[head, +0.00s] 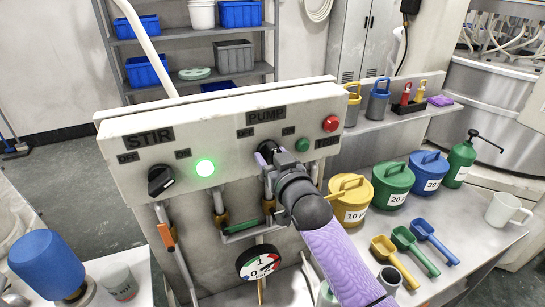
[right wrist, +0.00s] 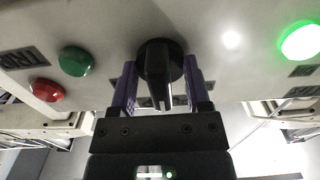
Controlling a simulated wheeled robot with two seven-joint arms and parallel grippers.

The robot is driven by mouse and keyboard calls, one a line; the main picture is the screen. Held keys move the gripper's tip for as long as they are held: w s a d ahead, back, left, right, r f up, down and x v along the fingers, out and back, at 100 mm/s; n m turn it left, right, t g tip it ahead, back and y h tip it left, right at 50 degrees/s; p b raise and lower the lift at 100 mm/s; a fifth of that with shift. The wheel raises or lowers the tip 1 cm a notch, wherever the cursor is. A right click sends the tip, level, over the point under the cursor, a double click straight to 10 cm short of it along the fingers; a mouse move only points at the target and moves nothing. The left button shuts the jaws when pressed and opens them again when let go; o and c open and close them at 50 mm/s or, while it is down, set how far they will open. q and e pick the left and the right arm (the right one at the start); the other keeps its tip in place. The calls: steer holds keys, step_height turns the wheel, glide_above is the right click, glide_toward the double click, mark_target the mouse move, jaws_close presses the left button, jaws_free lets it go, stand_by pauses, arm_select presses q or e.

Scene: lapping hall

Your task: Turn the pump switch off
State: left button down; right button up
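The grey control panel (head: 225,140) carries a STIR side and a PUMP side. The black pump switch (right wrist: 158,72) is a rotary knob, mostly hidden behind my right gripper (head: 266,158) in the head view. In the right wrist view the purple fingers of my right gripper (right wrist: 161,88) stand on both sides of the knob. Gaps show between them and its narrow grip, so they look open around it. The black stir knob (head: 161,181) is at the panel's left. My left gripper is not in view.
A lit green lamp (head: 205,168) sits between the knobs. An unlit green button (head: 302,145) and a red button (head: 331,123) are to the right of the pump switch. Pipes run below the panel. Lidded yellow (head: 351,198) and green (head: 393,182) pots stand on the right bench.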

steer(key=p+v, duration=0.1)
steer(key=v, duration=0.9)
steer(key=shift+f, duration=0.15)
